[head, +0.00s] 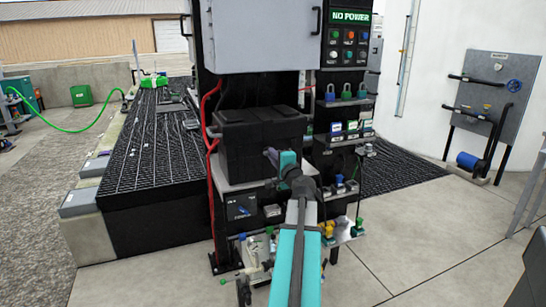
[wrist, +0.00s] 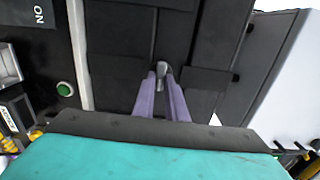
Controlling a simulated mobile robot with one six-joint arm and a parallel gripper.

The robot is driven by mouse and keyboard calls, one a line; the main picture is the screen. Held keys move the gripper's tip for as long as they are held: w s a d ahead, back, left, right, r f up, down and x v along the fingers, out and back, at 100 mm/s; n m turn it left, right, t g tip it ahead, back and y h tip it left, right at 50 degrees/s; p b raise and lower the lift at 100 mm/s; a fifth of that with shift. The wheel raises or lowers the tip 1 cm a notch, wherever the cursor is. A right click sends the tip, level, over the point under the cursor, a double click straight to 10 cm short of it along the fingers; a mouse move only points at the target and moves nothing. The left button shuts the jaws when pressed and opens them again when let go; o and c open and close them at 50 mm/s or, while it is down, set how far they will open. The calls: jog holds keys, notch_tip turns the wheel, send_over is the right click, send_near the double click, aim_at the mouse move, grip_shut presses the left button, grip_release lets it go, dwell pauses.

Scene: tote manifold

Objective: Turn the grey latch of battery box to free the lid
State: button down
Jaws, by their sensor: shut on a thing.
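The battery box (head: 240,148) is a black box on a shelf of the dark rack, under the large grey cabinet. My gripper (head: 272,156) reaches its front face from the lower right. In the wrist view the two purple-grey fingers of my gripper (wrist: 162,80) point at the black face and are closed around the small grey latch (wrist: 162,68). Only the latch's tip shows between the fingers; the rest is hidden by them. The battery box (wrist: 120,75) fills the middle of that view. In the head view my gripper and arm hide the latch. The lid looks seated on the box.
A grey cabinet (head: 255,35) hangs just above the box. A red cable (head: 211,150) runs down its left side. Padlocks (head: 346,91) and a "NO POWER" panel (head: 349,30) stand to the right. Valves and fittings (head: 340,228) crowd below my gripper.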

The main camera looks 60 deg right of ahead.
jog(key=c, duration=1.8)
grip_release()
jog(key=shift+s, duration=0.1)
jog(key=b+v, duration=0.2)
jog(key=v, duration=0.6)
jog(key=shift+s+a, duration=0.15)
jog(key=shift+a, duration=0.05)
jog(key=shift+f+b, duration=0.15)
jog(key=shift+b, duration=0.15)
jog(key=b+v, duration=0.2)
jog(key=b, duration=0.6)
jog(key=shift+s+a, duration=0.15)
jog(key=shift+s, duration=0.05)
jog(key=shift+b+v, duration=1.3)
jog(key=shift+b, duration=0.25)
